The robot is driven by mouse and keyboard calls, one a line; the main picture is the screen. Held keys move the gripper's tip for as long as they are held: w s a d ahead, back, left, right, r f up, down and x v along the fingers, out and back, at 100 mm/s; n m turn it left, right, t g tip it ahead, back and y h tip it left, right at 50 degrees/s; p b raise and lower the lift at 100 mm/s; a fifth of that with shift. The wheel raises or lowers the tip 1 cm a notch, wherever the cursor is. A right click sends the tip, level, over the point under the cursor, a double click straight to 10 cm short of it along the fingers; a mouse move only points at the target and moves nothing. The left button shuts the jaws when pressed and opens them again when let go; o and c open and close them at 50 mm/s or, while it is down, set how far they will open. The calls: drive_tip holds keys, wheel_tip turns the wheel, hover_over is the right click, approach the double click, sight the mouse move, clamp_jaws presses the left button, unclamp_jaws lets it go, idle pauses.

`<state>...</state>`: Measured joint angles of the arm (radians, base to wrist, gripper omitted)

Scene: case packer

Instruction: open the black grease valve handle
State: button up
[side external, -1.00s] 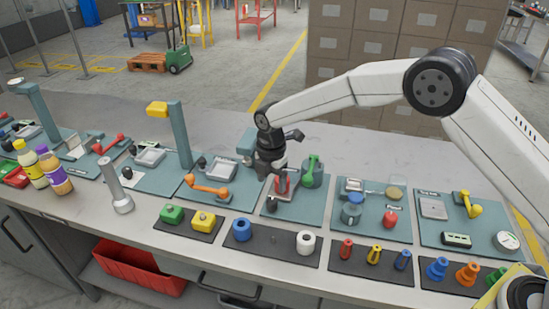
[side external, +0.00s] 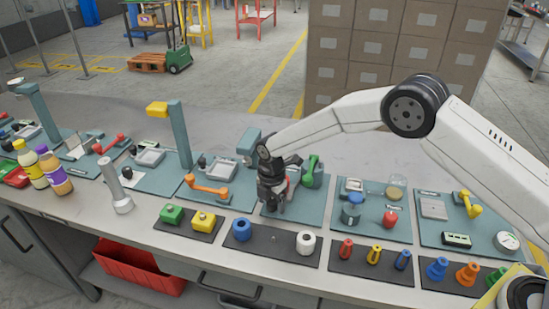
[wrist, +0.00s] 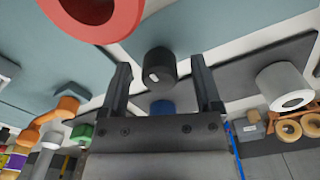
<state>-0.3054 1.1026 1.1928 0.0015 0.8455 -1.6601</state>
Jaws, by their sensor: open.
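The black handle (wrist: 160,68) shows in the wrist view as a dark, rounded knob with a small white mark, at the edge of a teal panel (wrist: 215,22). My gripper (wrist: 160,64) is open, with one finger on each side of the knob in that view. Gaps show between the knob and both fingers, and no grip on it is visible.
A red ring-shaped part (wrist: 128,18) is close by in the wrist view. A green handle (side external: 312,170) stands behind my gripper to the right. An orange handle (side external: 207,189) lies to the left.

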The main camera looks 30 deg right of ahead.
clamp_jaws()
idle(0.3)
drive_tip(key=shift+m, duration=1.6)
unclamp_jaws()
drive_tip(key=shift+r, duration=0.1)
